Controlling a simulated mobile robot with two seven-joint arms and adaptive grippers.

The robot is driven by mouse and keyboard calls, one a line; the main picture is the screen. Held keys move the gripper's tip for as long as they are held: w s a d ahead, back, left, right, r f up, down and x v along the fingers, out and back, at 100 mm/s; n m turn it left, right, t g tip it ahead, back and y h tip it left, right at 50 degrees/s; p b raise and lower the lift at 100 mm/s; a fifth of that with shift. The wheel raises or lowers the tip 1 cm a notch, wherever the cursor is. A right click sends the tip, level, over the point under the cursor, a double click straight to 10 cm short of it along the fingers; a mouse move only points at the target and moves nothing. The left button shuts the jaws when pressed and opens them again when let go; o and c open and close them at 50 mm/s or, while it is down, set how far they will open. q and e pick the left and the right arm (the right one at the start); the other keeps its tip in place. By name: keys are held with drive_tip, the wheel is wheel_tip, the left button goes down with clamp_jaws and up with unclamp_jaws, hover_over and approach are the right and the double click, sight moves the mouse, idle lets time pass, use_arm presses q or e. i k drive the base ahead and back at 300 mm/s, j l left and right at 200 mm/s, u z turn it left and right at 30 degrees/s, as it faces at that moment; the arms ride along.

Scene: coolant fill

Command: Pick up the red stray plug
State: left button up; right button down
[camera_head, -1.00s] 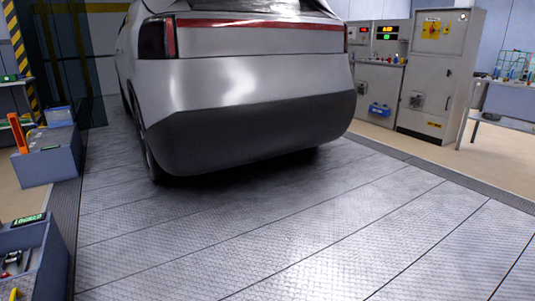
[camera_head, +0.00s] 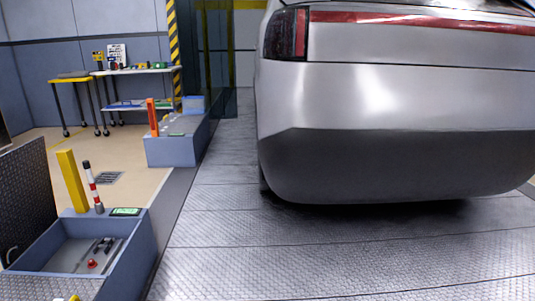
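A small red object (camera_head: 92,264), which looks like the red plug, lies inside the open blue-grey box (camera_head: 150,232) at the lower left. It is too small to make out its shape. A few dark and grey tool-like parts (camera_head: 104,246) lie close behind it. Neither of my grippers is in view.
A silver car (camera_head: 390,95) fills the right side. A yellow post (camera_head: 72,180) and a red-and-white post (camera_head: 92,188) stand at the box's back edge. A second blue-grey box (camera_head: 172,152) and tables (camera_head: 150,71) stand farther back. Metal floor plates (camera_head: 225,225) are clear.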

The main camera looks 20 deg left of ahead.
sight(91, 263)
drive_tip(key=i+u, duration=0.35)
drive_tip(key=i, duration=0.45)
drive_tip(key=i+l+u, duration=0.1)
drive_tip(key=i+u, duration=0.3)
drive_tip(key=i, duration=0.4)
drive_tip(key=i+u, duration=0.45)
drive_tip(key=i+l+u, duration=0.2)
drive_tip(key=u, duration=0.2)
drive_tip(key=i+l+u, duration=0.25)
drive_tip(key=u, duration=0.2)
drive_tip(key=i, duration=0.1)
